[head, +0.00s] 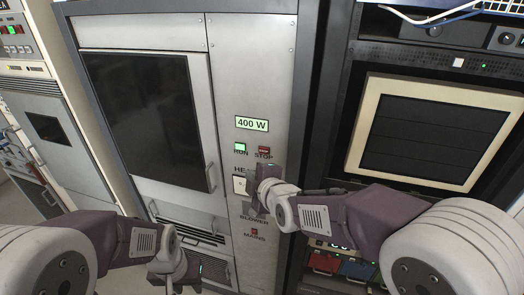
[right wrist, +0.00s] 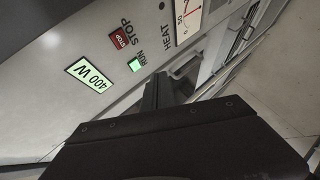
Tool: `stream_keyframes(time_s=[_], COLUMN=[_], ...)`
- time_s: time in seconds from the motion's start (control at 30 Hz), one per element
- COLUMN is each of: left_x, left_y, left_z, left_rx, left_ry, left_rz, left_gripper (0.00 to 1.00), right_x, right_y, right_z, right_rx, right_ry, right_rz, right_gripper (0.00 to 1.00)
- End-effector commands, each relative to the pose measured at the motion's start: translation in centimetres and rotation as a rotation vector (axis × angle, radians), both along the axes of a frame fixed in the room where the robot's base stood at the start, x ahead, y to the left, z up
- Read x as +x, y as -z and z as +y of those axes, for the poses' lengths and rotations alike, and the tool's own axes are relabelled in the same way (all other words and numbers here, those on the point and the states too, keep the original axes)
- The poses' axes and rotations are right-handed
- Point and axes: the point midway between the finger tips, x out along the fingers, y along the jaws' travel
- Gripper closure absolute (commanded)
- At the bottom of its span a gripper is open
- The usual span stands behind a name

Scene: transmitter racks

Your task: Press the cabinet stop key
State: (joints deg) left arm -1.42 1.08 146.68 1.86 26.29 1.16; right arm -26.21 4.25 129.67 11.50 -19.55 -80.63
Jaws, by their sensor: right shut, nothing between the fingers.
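The red stop key (head: 264,150) sits on the grey cabinet panel, above its STOP label and right of the lit green RUN key (head: 240,147). In the right wrist view the stop key (right wrist: 119,38) is in plain sight, with the RUN key (right wrist: 134,65) beside it. My right gripper (head: 254,205) is in front of the panel, below the stop key and apart from it. Its dark fingers (right wrist: 155,95) are shut and empty. My left gripper (head: 187,272) is low in front of the cabinet; its fingers are too hidden to judge.
A lit 400 W display (head: 252,124) is above the keys. A meter (head: 240,186) is below them, partly behind my right wrist, with BLOWER and MAINS labels lower down. A cabinet door with a dark window (head: 140,110) is at left. A rack with a cream-framed screen (head: 432,130) is at right.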

Motion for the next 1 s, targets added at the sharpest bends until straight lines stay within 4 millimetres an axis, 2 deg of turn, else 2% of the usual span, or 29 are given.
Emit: stream_keyframes(time_s=[0.2,0.23,0.4,0.53,0.7,1.0], left_x=[0.0,0.0,0.0,0.0,0.0,0.0], left_y=[0.0,-1.0,-2.7,-2.9,-3.1,-3.1], left_z=[0.0,0.0,0.0,0.0,0.0,0.0], left_rx=[0.000,0.000,0.000,0.000,0.000,0.000], left_ry=[0.000,0.000,0.000,0.000,0.000,0.000], left_rz=[0.000,0.000,0.000,0.000,0.000,0.000], left_gripper=[0.64,0.64,0.64,0.64,0.64,0.64], right_x=[2.8,3.2,5.5,6.9,7.9,8.0], right_y=[0.1,-0.4,-0.4,-0.2,-0.1,0.0], right_z=[-1.1,-1.2,-2.0,-2.3,-2.6,-2.7], right_rx=[-0.004,-0.003,-0.003,-0.001,-0.001,-0.001], right_ry=[0.004,0.005,0.003,0.003,0.002,0.002], right_rz=[0.001,0.002,0.004,0.001,0.000,0.000], right_gripper=[1.00,1.00,1.00,1.00,1.00,1.00])
